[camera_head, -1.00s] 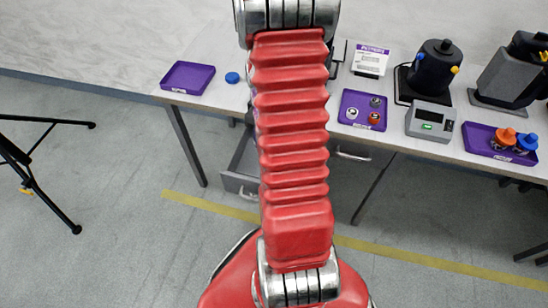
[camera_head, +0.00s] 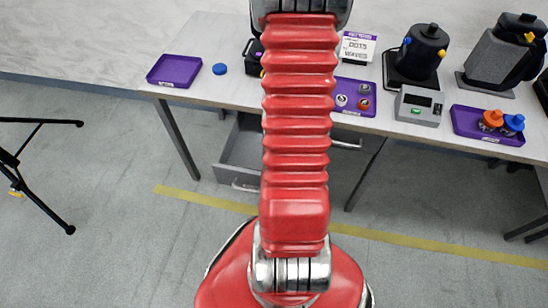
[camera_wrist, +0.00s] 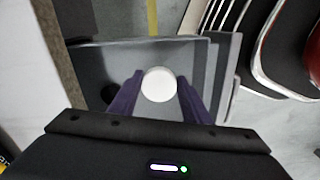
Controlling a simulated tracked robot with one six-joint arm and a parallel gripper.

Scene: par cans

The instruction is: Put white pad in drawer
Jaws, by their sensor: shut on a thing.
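The white pad (camera_wrist: 159,85) is a round white disc in the wrist view. My gripper (camera_wrist: 158,95) is shut on it, with one purple finger on each side. The pad is over the open grey drawer (camera_wrist: 224,80); its height above the drawer floor is hard to tell. In the head view the open drawer (camera_head: 238,178) sticks out below the table, partly hidden behind my red arm. My gripper and the pad are hidden in the head view.
The table (camera_head: 215,40) holds a purple tray (camera_head: 174,70), a blue disc (camera_head: 220,69), a second purple tray (camera_head: 350,98) with small parts, a grey device (camera_head: 418,107) and a black machine (camera_head: 421,52). Another purple tray (camera_head: 470,122) holds orange and blue knobs. A table leg (camera_head: 175,140) stands left of the drawer.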

